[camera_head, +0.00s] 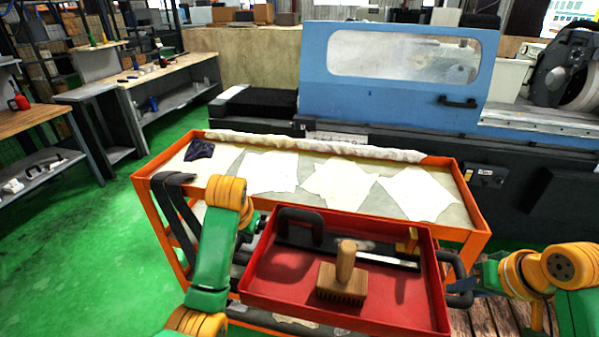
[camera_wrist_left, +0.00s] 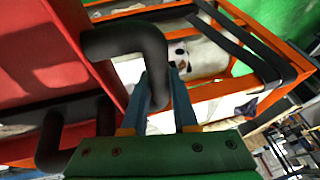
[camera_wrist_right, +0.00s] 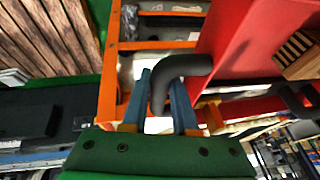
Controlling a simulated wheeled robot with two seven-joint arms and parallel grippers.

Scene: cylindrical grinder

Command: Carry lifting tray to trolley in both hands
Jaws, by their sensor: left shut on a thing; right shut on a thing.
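The red lifting tray (camera_head: 285,285) is in front of me at the lower middle of the head view, before the near edge of the orange trolley (camera_head: 470,195). It holds a wooden brush (camera_head: 342,275) and a flat tool with a black handle (camera_head: 300,222). My left gripper (camera_wrist_left: 160,95) is shut on the tray's black left handle (camera_wrist_left: 125,40). My right gripper (camera_wrist_right: 168,95) is shut on the tray's black right handle (camera_wrist_right: 190,66). In the head view the left fingers are mostly hidden by my arm. I cannot tell whether the tray touches the trolley.
White cloths (camera_head: 338,182) and a dark cloth (camera_head: 200,149) lie on the trolley's top, with a rolled cloth (camera_head: 320,146) along its back edge. Black straps (camera_head: 178,205) hang over its left front. A blue-doored grinder (camera_head: 400,95) stands behind. Green floor (camera_head: 75,250) is clear at left.

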